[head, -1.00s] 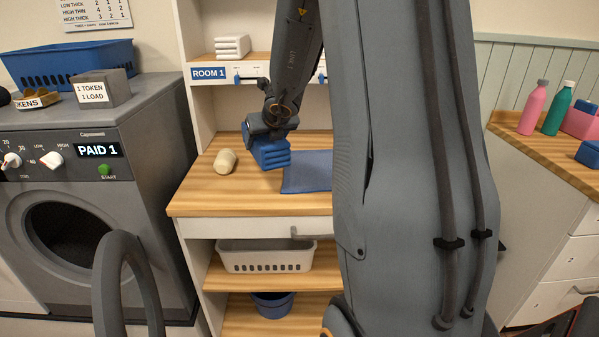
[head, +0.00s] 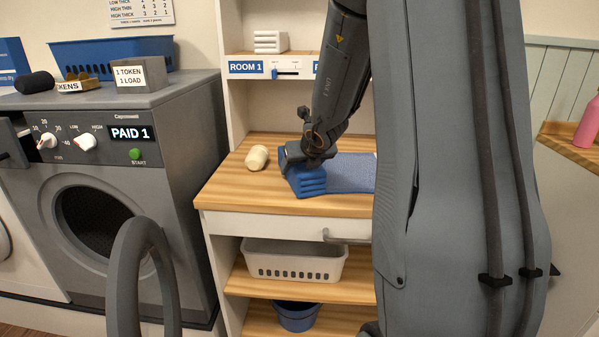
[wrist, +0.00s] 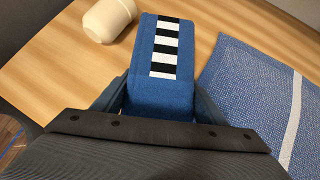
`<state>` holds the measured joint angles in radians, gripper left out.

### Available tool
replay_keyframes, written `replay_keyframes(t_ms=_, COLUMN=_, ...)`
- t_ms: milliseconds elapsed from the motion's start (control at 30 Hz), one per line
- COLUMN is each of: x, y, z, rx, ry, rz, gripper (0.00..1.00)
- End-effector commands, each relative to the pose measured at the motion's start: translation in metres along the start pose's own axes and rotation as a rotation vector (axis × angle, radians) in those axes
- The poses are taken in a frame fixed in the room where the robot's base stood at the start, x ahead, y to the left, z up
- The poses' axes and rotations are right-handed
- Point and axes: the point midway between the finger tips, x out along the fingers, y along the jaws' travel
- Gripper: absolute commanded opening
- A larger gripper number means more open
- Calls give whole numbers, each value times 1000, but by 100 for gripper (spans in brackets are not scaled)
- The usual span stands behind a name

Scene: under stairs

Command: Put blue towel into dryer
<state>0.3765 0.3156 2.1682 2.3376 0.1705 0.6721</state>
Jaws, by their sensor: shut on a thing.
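The blue towel (head: 308,182) is a folded stack on the wooden counter, beside a flat blue cloth. In the wrist view the towel (wrist: 150,95) shows a black and white checked strip along its top. My gripper (head: 297,160) is shut on the towel, with one finger along each side in the wrist view (wrist: 155,100). I cannot tell whether the towel touches the counter. The grey dryer (head: 150,110) stands at the left with a round dark opening (head: 95,220), a "PAID 1" display and a green start button.
A cream bottle or roll (head: 257,158) lies left of the towel. The flat blue cloth (head: 350,172) lies to its right. A white basket (head: 295,262) and blue bucket (head: 297,318) sit on lower shelves. A blue basket (head: 100,55) stands on the dryer.

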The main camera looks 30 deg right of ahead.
Motion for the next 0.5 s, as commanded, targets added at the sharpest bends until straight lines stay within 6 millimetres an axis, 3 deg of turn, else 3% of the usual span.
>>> replay_keyframes(t_ms=500, x=5, y=0, z=-6, rx=-1, ry=2, rz=0, gripper=25)
